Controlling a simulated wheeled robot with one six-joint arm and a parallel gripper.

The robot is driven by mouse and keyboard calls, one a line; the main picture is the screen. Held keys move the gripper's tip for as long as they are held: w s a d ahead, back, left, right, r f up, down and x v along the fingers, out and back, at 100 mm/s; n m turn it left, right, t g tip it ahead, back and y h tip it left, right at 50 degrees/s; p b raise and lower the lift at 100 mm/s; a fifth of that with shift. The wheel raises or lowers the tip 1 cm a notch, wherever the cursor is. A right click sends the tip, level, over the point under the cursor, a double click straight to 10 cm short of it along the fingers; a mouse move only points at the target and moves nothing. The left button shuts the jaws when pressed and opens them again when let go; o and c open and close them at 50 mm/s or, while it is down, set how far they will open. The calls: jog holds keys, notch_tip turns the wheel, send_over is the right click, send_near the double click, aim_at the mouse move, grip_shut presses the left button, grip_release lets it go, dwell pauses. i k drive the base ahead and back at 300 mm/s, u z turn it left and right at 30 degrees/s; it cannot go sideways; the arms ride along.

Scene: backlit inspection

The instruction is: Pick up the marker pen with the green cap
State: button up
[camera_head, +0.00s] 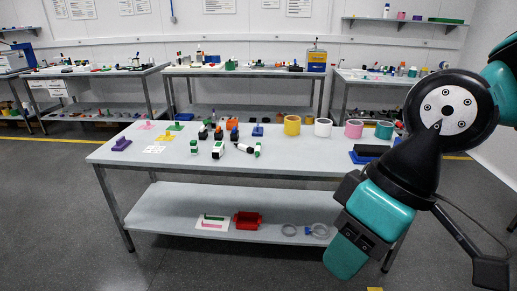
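A slim white marker with a green part (257,149) is on the front table, right of the middle of the small items. It looks like the green-capped pen, but it is too small to be sure. Left of it lies a white pen with a dark end (243,148). My teal and black arm fills the right side of the view, in front of the table's right end and apart from the pens. I cannot make out the fingertips of my gripper or whether it is open or shut.
Two white-and-green blocks or bottles (218,150) (194,147) stand left of the pens. Yellow (292,126), white (323,128), pink (354,129) and teal (384,131) cylinders line the back right. The grey tabletop (290,161) is clear along its front. A lower shelf (180,208) holds a red bin (248,220).

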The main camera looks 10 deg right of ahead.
aim_at(257, 148)
jog(key=z, duration=0.2)
jog(key=i, duration=2.35)
jog(key=u, duration=0.45)
